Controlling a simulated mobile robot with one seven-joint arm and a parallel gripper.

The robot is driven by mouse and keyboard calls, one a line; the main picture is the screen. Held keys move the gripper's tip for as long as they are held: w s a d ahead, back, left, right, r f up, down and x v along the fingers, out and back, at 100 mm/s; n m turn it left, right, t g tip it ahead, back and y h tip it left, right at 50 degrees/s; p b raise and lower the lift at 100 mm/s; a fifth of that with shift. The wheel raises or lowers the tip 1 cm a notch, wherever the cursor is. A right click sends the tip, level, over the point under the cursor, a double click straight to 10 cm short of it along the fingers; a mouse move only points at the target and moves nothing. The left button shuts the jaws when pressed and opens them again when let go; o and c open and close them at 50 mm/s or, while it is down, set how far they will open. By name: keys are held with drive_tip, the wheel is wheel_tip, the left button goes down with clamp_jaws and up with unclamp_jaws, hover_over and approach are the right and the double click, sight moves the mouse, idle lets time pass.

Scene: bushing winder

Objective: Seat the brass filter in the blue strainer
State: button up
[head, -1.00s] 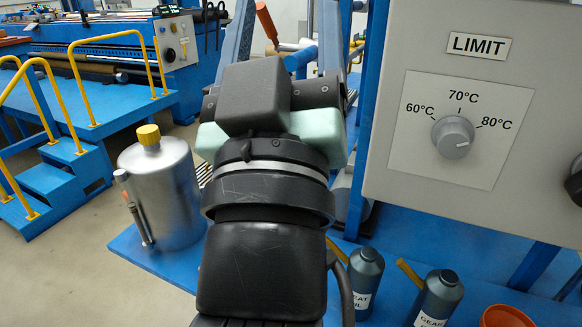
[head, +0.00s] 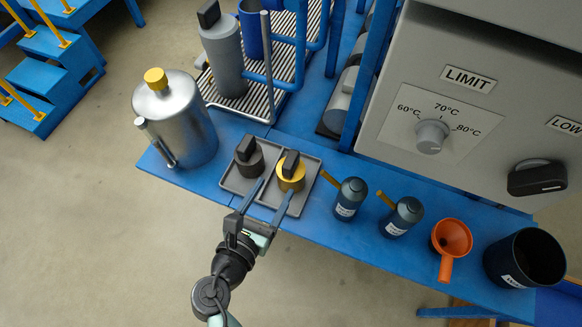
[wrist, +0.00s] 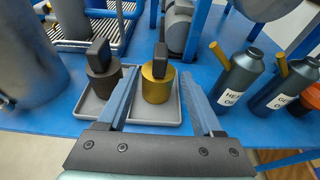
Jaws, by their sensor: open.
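The brass filter (head: 291,175), a gold cylinder with a black upright handle, stands in the right half of a grey tray (head: 311,172). It also shows in the wrist view (wrist: 157,88). My gripper (head: 277,188) is open, its two long blue-grey fingers pointing at the brass filter. In the wrist view the filter appears between the fingertips (wrist: 161,76); I cannot tell whether either finger touches it. The blue strainer (head: 251,30) appears to be the blue cylinder on the slatted rack at the top, partly cut off by the frame edge.
A dark filter (head: 249,160) stands in the tray's left half. A grey cylinder with a black handle (head: 225,62) and blue pipes (head: 286,82) flank the strainer. A steel can (head: 175,120) is left; oil bottles (head: 350,197) and an orange funnel (head: 451,240) are right.

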sight(286, 171)
drive_tip(key=b+x, duration=0.1)
drive_tip(key=x, duration=0.9)
drive_tip(key=shift+w+f+b, duration=0.2)
drive_tip(key=shift+w+b, duration=0.1)
drive_tip(key=shift+b, duration=0.1)
clamp_jaws()
idle(0.9)
